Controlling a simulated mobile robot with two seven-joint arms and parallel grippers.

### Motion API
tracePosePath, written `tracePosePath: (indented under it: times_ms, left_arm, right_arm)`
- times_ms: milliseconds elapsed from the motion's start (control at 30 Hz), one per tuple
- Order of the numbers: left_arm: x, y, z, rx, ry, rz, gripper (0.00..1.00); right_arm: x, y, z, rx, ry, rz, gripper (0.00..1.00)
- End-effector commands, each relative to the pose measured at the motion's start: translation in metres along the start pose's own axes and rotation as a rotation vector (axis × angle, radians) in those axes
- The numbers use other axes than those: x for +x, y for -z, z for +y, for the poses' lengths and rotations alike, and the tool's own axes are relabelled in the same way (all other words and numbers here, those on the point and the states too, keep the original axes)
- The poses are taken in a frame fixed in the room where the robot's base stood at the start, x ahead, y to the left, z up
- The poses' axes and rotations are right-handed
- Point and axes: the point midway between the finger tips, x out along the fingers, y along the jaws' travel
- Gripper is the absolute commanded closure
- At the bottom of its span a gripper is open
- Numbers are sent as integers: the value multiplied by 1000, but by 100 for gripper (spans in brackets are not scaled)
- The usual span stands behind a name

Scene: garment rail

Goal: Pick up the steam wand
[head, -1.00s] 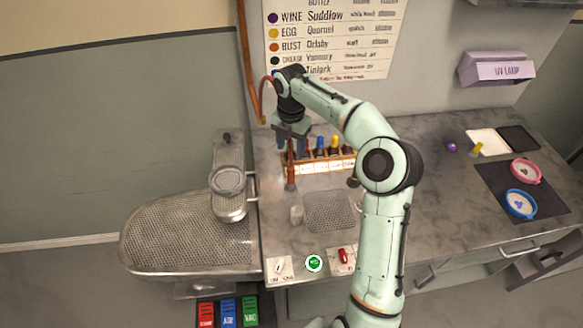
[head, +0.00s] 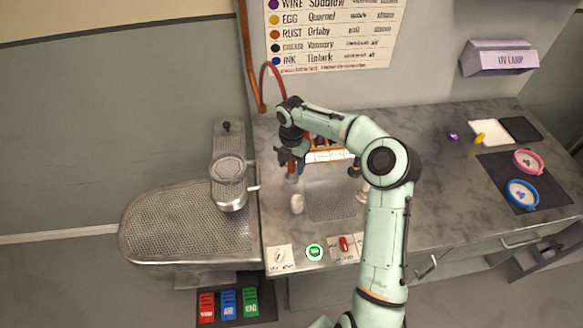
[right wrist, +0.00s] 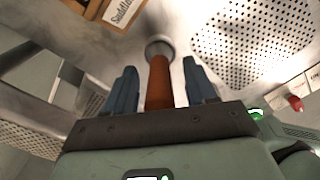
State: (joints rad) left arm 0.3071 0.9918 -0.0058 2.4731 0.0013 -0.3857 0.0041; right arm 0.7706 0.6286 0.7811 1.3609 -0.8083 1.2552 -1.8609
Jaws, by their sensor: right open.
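The steam wand (head: 290,177) stands upright near the left side of the counter. It is mostly hidden by my right gripper (head: 290,163), and a red hose loops up behind the arm. In the right wrist view, the wand's reddish-brown shaft (right wrist: 160,83) lies between the two blue fingers of my right gripper (right wrist: 162,88), with a visible gap on each side. A round grey end shows beyond the shaft. The right gripper is open around the wand. My left gripper is not in view.
A rack with paper labels (head: 326,156) stands close behind the gripper, partly hidden by my arm. A small pale cup (head: 297,204) and a perforated plate (head: 330,203) are in front. A perforated press board (head: 185,238) lies left. The counter's right middle is clear.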

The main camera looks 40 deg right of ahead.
Motion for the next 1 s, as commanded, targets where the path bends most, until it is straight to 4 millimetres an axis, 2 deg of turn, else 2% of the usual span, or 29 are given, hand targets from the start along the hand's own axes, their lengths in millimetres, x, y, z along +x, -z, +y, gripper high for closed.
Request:
tracePosePath:
  times_ms: [67, 267, 433, 767, 867, 1000]
  left_arm:
    - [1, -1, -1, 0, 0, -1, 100]
    - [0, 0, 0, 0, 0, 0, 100]
    - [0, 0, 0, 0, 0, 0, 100]
    - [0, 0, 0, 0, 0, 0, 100]
    - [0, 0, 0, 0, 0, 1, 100]
    - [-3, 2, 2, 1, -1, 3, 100]
  right_arm:
    - [7, 0, 0, 0, 0, 0, 44]
    - [7, 0, 0, 1, -1, -1, 44]
    - [7, 0, 0, 1, -1, -1, 100]
    - [5, 0, 1, 1, -2, -2, 100]
    - [0, 0, 1, 1, -3, -3, 100]
    - [-16, -1, 1, 1, -4, -4, 100]
